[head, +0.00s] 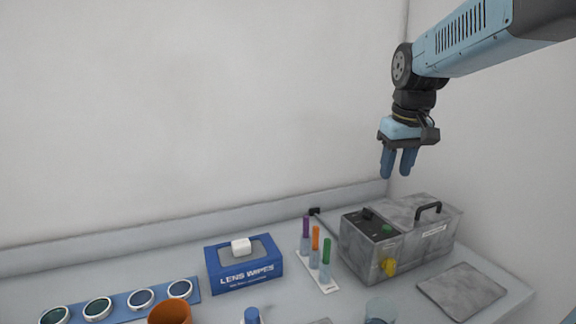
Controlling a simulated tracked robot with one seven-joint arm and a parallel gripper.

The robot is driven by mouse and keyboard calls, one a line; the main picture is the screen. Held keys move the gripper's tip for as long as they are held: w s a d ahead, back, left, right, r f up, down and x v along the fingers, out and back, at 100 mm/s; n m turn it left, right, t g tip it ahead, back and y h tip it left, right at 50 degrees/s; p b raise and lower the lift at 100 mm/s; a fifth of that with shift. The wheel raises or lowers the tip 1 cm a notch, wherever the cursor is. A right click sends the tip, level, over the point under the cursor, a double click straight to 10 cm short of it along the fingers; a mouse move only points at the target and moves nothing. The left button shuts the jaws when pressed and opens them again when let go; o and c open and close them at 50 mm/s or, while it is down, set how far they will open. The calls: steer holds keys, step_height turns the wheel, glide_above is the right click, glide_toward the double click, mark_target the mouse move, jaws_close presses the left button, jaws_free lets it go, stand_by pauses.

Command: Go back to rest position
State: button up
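My gripper (396,173) hangs from the arm at the upper right of the head view, fingers pointing down. It is in the air above the grey instrument box (421,235), clear of it in the picture. The two blue fingers are apart, with pale wall showing between them. Nothing is held between them.
A blue lens wipes box (243,275) stands mid-bench. Right of it, a white rack (326,287) holds purple, orange and green-capped tubes. A blue strip (207,289) carries several round lenses, with an orange cup (170,313) in front. A grey slab (461,290) lies at right. Walls stand behind and right.

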steer(key=s+f+m+t, duration=0.2)
steer(key=s+f+t, duration=0.1)
steer(key=s, duration=1.3)
steer(key=shift+f, duration=0.5)
